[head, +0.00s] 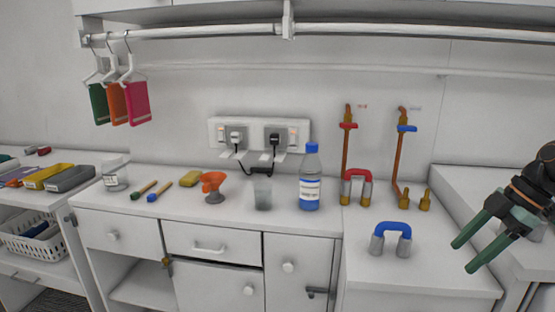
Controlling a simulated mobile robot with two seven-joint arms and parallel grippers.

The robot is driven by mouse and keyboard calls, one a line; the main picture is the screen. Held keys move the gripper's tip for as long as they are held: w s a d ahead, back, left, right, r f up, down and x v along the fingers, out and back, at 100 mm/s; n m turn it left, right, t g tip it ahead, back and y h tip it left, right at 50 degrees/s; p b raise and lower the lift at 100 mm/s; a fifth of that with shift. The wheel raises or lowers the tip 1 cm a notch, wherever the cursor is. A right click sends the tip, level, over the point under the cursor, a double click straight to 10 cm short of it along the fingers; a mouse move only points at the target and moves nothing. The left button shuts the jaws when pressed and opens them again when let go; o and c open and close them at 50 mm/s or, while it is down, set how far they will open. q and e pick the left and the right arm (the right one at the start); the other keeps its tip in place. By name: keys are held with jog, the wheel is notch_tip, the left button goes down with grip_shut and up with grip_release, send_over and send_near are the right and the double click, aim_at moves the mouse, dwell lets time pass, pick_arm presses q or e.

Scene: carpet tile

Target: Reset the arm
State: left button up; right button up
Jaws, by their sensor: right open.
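My right gripper (466,256) is at the right edge of the head view. Its two green fingers point down and left and are apart, with nothing between them. It is in front of the right-hand counter, to the right of a blue-handled fitting (391,231), and looks clear of it. My left gripper does not show.
Copper pipes (344,150) rise behind the fittings. A rail (200,32) with hanging cloths (117,103) runs above.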

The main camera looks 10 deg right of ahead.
jog(key=s+a+f+m+t+p, duration=0.1)
jog(key=s+f+m+t, duration=0.15)
jog(key=f, duration=0.55)
jog(key=s+a+f+m+t+p, duration=0.15)
jog(key=f+t, duration=0.25)
jog(key=f, duration=0.5)
jog(key=s+a+f+m+t, duration=0.1)
jog(key=s+f+m+t, duration=0.2)
jog(key=f, duration=0.5)
jog(key=s+a+f+m+g+h+p, duration=0.1)
jog(key=s+a+f+m, duration=0.2)
jog(key=a, duration=0.8)
jog(key=s+a+f+m+g+h+p, duration=0.1)
jog(key=s+a+f+m, duration=0.2)
jog(key=s+a+f, duration=0.4)
jog(key=s+a, duration=0.1)
jog(key=a, duration=0.3)
jog(key=shift+f+g, duration=0.15)
jog(key=shift+g, duration=0.2)
